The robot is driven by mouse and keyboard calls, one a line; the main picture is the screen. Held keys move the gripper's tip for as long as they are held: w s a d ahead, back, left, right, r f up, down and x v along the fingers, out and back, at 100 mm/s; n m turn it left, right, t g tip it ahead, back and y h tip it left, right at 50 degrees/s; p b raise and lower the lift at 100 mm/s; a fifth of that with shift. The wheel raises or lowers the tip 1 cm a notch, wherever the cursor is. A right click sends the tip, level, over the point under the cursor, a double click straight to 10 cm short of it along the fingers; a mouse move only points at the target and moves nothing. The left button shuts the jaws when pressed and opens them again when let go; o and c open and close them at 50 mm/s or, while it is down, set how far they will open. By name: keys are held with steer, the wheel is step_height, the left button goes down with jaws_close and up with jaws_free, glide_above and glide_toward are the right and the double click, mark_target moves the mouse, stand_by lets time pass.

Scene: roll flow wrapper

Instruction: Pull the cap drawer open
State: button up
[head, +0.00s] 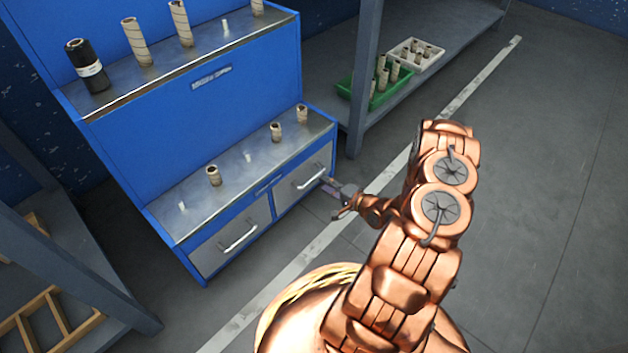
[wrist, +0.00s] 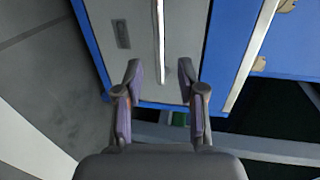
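The blue cabinet has two grey drawers side by side in its lower front, the left drawer (head: 213,256) and the right drawer (head: 318,162). Both look shut, and I cannot read which is the cap drawer. The right drawer's bar handle (head: 313,179) is near my gripper (head: 337,196). In the wrist view, a drawer front (wrist: 188,30) with a small dark label plate (wrist: 121,34) fills the upper middle. Its pale handle (wrist: 161,40) runs lengthwise, lined up with the gap of my gripper (wrist: 159,76). The gripper is open and empty; the fingertips look short of gripping the handle.
Several cardboard tubes stand on the cabinet's ledges, with a black roll (head: 86,66) at upper left. A shelf at upper right holds a green crate (head: 352,90) and a white tray (head: 432,62). Its post (head: 364,75) stands close to the cabinet's right side. Floor at right is clear.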

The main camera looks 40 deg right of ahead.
mark_target(314, 177)
steer(key=shift+b+x, duration=1.1)
steer(key=shift+x, duration=2)
jaws_close()
